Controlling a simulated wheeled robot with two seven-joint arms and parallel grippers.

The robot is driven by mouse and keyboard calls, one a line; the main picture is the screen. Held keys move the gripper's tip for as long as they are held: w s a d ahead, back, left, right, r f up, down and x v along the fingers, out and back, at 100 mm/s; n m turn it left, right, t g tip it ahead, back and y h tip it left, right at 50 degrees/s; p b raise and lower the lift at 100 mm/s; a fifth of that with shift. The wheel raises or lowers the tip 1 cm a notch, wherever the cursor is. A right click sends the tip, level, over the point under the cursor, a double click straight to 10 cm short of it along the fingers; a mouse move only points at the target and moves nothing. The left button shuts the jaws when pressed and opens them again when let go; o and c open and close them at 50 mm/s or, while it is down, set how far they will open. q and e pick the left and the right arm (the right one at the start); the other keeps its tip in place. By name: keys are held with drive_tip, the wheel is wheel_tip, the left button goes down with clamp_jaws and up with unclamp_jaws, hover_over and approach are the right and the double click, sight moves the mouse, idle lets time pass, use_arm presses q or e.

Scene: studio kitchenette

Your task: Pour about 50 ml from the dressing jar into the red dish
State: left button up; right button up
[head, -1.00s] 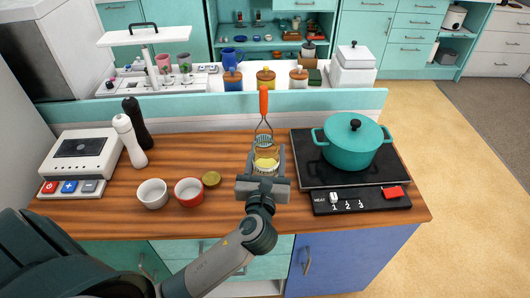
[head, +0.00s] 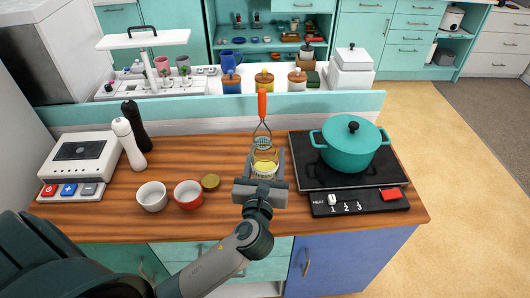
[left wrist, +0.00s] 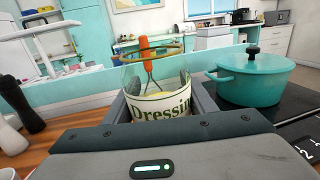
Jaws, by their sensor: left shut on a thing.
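The dressing jar (head: 264,164) is a clear glass jar with yellowish contents. In the left wrist view it (left wrist: 160,108) is upright, open at the top and labelled "Dressin…". My left gripper (head: 264,172) is shut on it, one finger on each side. Whether the jar touches the counter is hard to tell. The red dish (head: 188,196) stands on the counter to the left of the jar, with a pale inside that looks empty. My right gripper is in neither view.
A white bowl (head: 152,197) stands left of the red dish, and a round olive lid (head: 211,182) lies between dish and jar. An orange-handled masher (head: 262,110) is behind the jar. A teal pot (head: 349,146) sits on the black hob at right. Two mills (head: 128,142) stand at left.

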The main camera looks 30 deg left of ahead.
sight(269, 162)
use_arm(q)
drive_tip(key=shift+s+d+r+m+t+h+p, duration=0.2)
drive_tip(key=shift+s+d+r+m+h+p, duration=0.45)
drive_tip(key=shift+s+d+r+h+p, duration=0.8)
drive_tip(key=shift+s+d+r+m+t+h+p, duration=0.2)
drive_tip(key=shift+s+d+r+m+h+p, duration=0.45)
drive_tip(key=shift+s+r, duration=1.4)
drive_tip(key=shift+s+d+r+m+t+h+p, duration=0.2)
drive_tip(key=shift+s+d+r+m+h+p, duration=0.75)
drive_tip(key=shift+s+r+p, duration=0.65)
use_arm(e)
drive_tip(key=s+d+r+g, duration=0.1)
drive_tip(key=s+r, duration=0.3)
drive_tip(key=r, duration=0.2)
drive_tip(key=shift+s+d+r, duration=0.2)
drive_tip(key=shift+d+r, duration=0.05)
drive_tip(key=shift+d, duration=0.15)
use_arm(q)
drive_tip(key=shift+s+a+r+n, duration=0.1)
drive_tip(key=shift+s+r+n, duration=0.05)
drive_tip(key=shift+n, duration=0.1)
